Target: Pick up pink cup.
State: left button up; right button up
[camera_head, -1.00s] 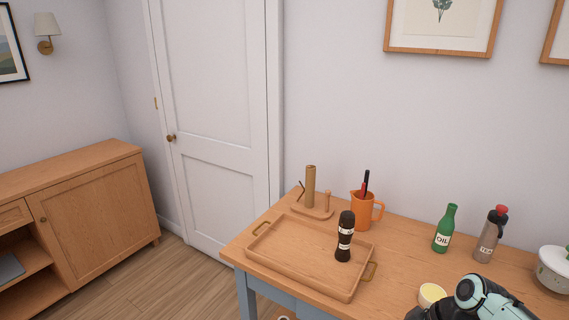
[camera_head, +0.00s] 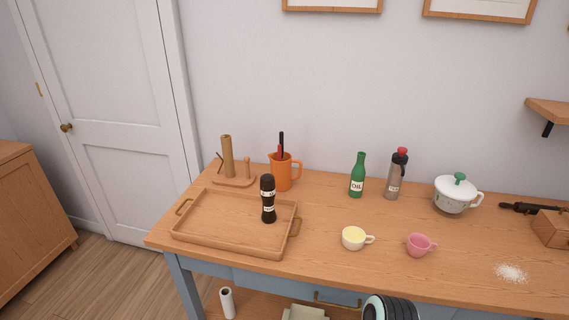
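The pink cup (camera_head: 420,245) stands upright on the wooden table (camera_head: 330,215), right of the middle near the front edge. Its handle points to the right. A cream cup (camera_head: 354,238) with yellow contents stands just left of it, apart from it. Neither of my grippers is in view. A dark ribbed part at the bottom edge, below the table front, looks like part of my own arm.
A wooden tray (camera_head: 215,243) holding a dark grinder (camera_head: 268,199) lies on the left. Behind the cups stand an orange jug (camera_head: 283,172), a green oil bottle (camera_head: 357,176), a grey bottle (camera_head: 396,176) and a white pot (camera_head: 455,195). White powder (camera_head: 511,273) lies at right.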

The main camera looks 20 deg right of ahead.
aim_at(418, 244)
jog(key=z, duration=1.8)
jog(key=l+u, duration=0.1)
jog(key=u, duration=0.3)
jog(key=l+u, duration=0.15)
jog(key=u, duration=0.3)
jog(key=l+u, duration=0.15)
jog(key=u, duration=0.25)
jog(key=l+u, duration=0.1)
jog(key=u, duration=0.35)
jog(key=k+l+u, duration=0.2)
jog(key=l, duration=0.15)
jog(key=l+u, duration=0.25)
jog(key=k+l+u, duration=0.2)
jog(key=l, duration=0.25)
jog(key=i, duration=0.05)
